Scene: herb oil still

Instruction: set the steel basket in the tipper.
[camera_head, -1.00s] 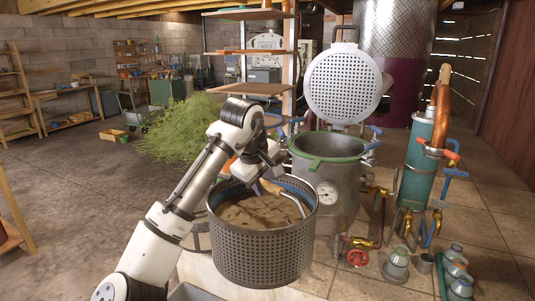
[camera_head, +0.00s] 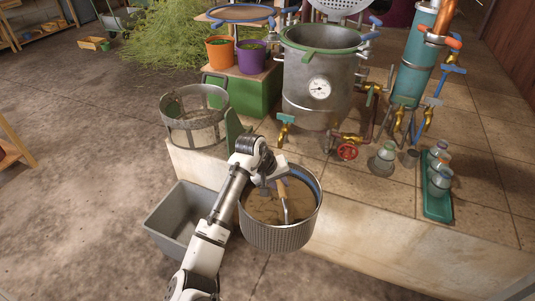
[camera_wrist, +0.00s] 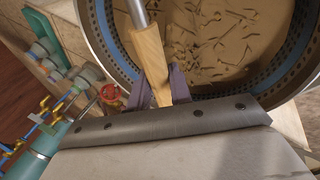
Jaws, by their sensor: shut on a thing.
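The steel basket (camera_head: 275,236) is a perforated round drum with a blue inner band and brown contents. It hangs roughly upright in front of the stone platform's edge. My gripper (camera_head: 277,182) is shut on its wooden-gripped handle. In the wrist view, my gripper's dark fingers (camera_wrist: 162,88) close around the wooden grip (camera_wrist: 152,62), with the basket (camera_wrist: 112,48) beyond. A round slatted metal cradle (camera_head: 196,130), seemingly the tipper, stands at the platform's left edge, up and left of the basket and apart from it. A green bracket (camera_head: 234,128) stands at its right side.
A grey bin (camera_head: 172,237) lies on the floor left of the basket, partly behind my arm. The still pot (camera_head: 318,90) stands behind. Orange (camera_head: 220,52) and purple (camera_head: 251,57) buckets stand behind the cradle. A green tray (camera_head: 438,195) with jars is right.

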